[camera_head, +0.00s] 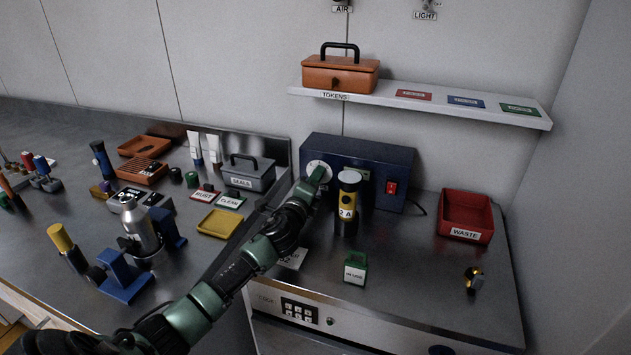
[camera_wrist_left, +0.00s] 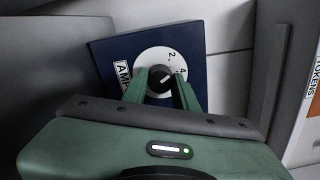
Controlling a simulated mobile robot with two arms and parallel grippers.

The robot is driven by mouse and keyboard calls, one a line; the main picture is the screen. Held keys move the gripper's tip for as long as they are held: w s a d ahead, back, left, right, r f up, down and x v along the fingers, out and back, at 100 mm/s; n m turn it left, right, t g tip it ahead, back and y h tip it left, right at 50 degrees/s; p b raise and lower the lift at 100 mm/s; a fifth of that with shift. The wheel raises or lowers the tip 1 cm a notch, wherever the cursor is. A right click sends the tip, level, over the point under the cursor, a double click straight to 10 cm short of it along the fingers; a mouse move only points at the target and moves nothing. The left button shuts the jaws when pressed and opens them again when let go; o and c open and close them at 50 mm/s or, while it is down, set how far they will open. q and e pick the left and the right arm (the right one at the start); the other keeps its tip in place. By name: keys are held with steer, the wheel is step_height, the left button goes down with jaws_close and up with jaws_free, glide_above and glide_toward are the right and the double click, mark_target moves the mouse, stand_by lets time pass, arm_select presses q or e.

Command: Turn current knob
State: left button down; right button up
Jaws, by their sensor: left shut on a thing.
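The current knob (camera_wrist_left: 160,80) is a dark knob on a round white dial (camera_wrist_left: 155,56) marked with numbers, beside a label reading AMP. It is on the front of a dark blue box (camera_head: 362,150) at the back of the right counter. My left gripper (camera_wrist_left: 161,88) has its green fingers on both sides of the knob and is shut on it. In the head view my left gripper (camera_head: 316,176) reaches the left part of the box's face and hides the knob. My right gripper is not in view.
A black and yellow cylinder (camera_head: 347,205) marked 2 A stands just right of my left gripper, before the box. A red switch (camera_head: 391,188) is on the box. A green IN USE tag (camera_head: 355,268) and a red waste bin (camera_head: 466,214) stand on the counter.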

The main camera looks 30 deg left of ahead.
arm_select(q)
steer(key=shift+n, duration=1.9)
steer(key=c, duration=1.1)
jaws_free()
steer(key=shift+s, duration=0.1)
steer(key=shift+b+v, duration=0.45)
steer(key=shift+v, duration=3.4)
